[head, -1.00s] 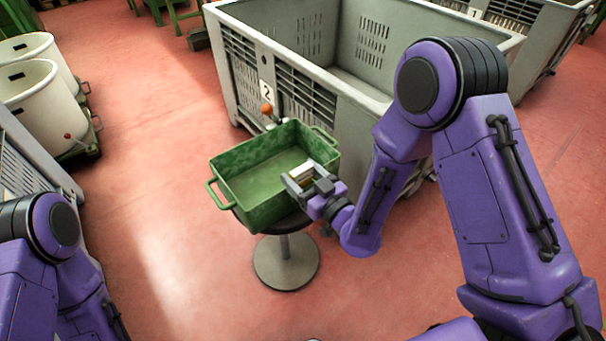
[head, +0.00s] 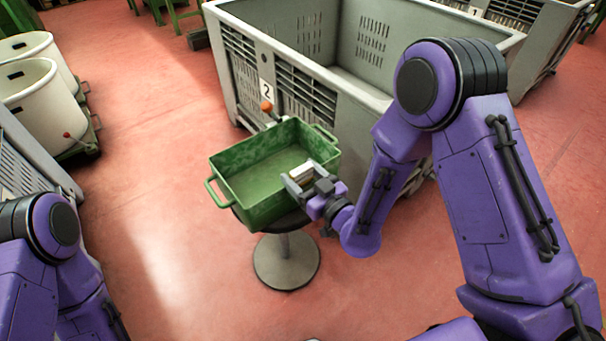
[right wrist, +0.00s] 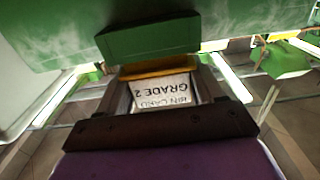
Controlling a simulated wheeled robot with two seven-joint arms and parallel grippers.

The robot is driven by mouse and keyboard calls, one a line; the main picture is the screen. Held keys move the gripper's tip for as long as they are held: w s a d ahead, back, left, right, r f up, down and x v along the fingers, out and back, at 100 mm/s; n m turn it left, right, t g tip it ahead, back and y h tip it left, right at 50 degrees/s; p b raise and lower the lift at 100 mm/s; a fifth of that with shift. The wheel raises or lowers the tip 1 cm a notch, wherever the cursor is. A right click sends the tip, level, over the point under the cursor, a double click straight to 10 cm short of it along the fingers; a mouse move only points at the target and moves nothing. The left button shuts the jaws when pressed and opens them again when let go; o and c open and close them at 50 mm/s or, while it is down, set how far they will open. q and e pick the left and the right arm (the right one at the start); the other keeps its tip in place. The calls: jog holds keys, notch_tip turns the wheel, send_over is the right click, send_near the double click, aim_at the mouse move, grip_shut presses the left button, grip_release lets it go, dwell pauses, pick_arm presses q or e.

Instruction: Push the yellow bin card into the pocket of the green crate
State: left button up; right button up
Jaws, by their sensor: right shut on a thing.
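The green crate (head: 248,207) sits on a round stool. My right gripper (head: 303,174) is at the crate's near right wall, shut on the yellow bin card (head: 303,170). In the right wrist view the card (right wrist: 160,92) shows a white label reading "BIN CARD GRADE 2", upside down, and a yellow far edge, between the fingers (right wrist: 163,82). The green pocket (right wrist: 150,43) on the crate wall is straight ahead of that edge. The card's edge meets or lies very near the pocket; I cannot tell whether it is inside. My left gripper is out of view.
The stool (head: 286,262) has a thin post and round base. A large grey slatted bin (head: 330,95) marked 2 stands close behind the crate. White tubs (head: 40,105) stand at the left. The red floor left of the stool is clear.

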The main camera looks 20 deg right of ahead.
jog(key=shift+f+b, duration=0.45)
jog(key=shift+f, duration=0.1)
jog(key=o, duration=1.2)
jog(key=b+v, duration=0.1)
jog(key=v, duration=0.4)
jog(key=shift+s+d+f+b, duration=0.1)
jog(key=shift+s+f+b, duration=0.1)
jog(key=shift+s+b, duration=0.1)
jog(key=p+v, duration=0.1)
jog(key=v, duration=0.1)
jog(key=p+v, duration=0.2)
jog(key=v, duration=0.1)
jog(key=shift+r, duration=0.25)
